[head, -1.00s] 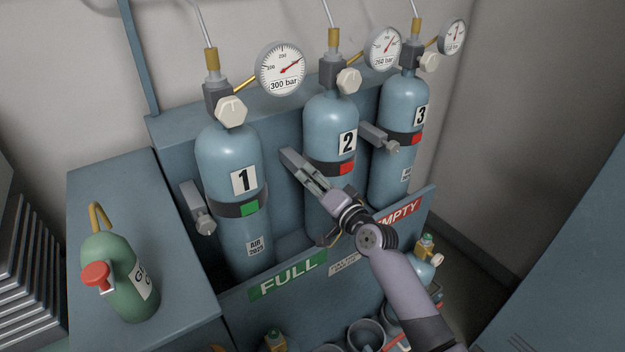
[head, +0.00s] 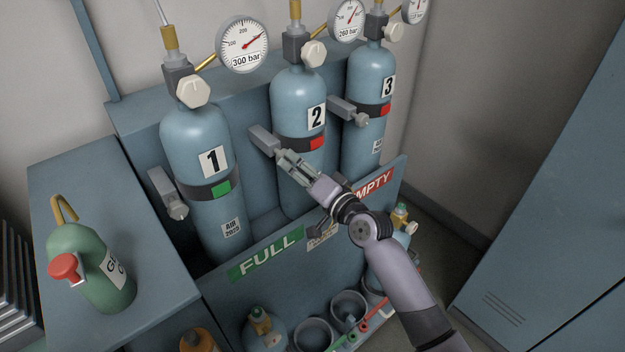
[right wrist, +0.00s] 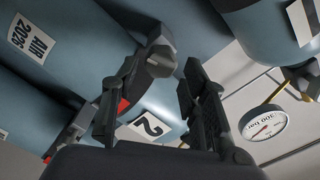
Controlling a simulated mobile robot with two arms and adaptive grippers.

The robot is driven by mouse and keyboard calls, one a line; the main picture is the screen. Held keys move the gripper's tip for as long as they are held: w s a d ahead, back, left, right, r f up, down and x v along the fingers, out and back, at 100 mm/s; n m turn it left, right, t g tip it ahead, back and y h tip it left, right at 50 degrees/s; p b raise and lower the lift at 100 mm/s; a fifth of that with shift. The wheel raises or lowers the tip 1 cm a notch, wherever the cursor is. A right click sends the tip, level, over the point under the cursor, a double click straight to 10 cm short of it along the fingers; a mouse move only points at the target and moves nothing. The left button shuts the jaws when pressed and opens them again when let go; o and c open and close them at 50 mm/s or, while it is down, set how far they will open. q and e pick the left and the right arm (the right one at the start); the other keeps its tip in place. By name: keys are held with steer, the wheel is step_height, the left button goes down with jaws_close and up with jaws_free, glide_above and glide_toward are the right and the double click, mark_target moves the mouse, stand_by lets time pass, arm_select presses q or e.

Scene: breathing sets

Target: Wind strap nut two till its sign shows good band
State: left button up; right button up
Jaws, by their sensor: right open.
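Cylinder two (head: 297,90) is a blue bottle in the middle of the rack, with a dark strap around it. The strap's sign (head: 317,143) shows red. Its grey clamp block (head: 262,138) sticks out at the bottle's left, and my right gripper partly hides the nut end. My right gripper (head: 282,157) is open, its fingertips at that nut end. In the right wrist view the nut end (right wrist: 160,62) lies between the open fingers (right wrist: 160,75); I cannot tell whether they touch it. My left gripper is not in view.
Cylinder one (head: 195,135) at left has a green sign; cylinder three (head: 370,75) at right has a red one. The rack's front panel (head: 215,285) stands below my right arm. A green bottle (head: 85,265) stands on the left cabinet.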

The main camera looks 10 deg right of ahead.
steer(key=v, duration=0.6)
steer(key=shift+s+d, duration=0.2)
steer(key=shift+s, duration=0.15)
